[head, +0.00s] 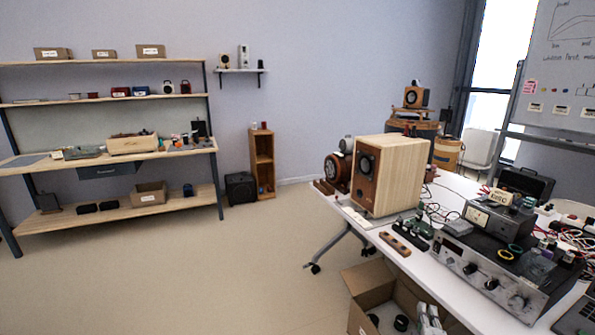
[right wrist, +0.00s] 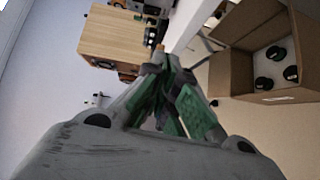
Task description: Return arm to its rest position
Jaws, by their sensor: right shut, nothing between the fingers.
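My right gripper (head: 430,315) shows at the bottom edge of the head view, low beside the white table and over the right part of an open cardboard box. Only its grey end is visible there. In the right wrist view, the right gripper (right wrist: 160,62) has its green and grey fingers brought together, with nothing between them. It is apart from the wooden speaker, which appears beyond the fingers. My left gripper is in neither view.
The white table (head: 370,228) carries a wooden speaker (head: 390,175), a silver amplifier (head: 490,262) and cables. The open cardboard box (head: 366,287) with black round items sits below its front edge. A shelf rack (head: 105,210) stands at left; the middle floor is clear.

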